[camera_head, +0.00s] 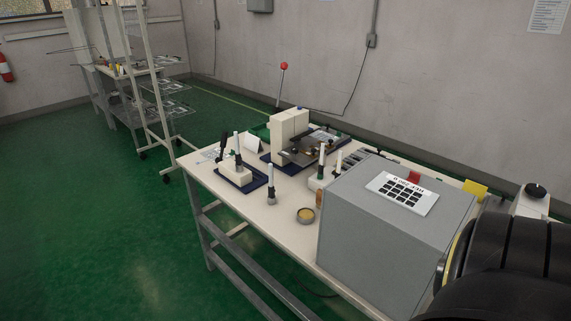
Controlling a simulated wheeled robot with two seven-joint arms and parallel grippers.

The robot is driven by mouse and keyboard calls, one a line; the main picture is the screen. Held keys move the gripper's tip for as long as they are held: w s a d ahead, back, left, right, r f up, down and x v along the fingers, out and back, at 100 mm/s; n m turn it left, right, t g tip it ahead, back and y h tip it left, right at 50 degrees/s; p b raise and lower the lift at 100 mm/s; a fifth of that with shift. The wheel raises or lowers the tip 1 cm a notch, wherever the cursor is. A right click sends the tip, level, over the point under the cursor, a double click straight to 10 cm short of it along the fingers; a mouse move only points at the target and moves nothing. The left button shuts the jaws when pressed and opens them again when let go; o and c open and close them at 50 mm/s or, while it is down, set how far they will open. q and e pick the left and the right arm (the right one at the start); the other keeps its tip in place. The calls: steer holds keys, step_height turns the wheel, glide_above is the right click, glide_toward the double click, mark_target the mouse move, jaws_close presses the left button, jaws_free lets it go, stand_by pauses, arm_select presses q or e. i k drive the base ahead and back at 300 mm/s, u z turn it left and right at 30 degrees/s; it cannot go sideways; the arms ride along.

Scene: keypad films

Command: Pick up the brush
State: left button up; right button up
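A slim upright tool (271,184) with a pale handle and a dark, wider base stands on the white table; it may be the brush, but it is too small to be sure. Other slim upright tools stand in a white holder (237,173) on a blue tray to its left. More pale-handled tools (321,160) stand by a small block to its right. Neither of my grippers shows. A large black part at the lower right looks like my own arm and hides that corner.
The box blocks the table's near right. A wire rack stands at the back left. Green floor is clear at left.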

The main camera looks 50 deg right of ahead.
mark_target(319, 192)
steer(key=i, duration=1.25)
steer(key=z, duration=3.55)
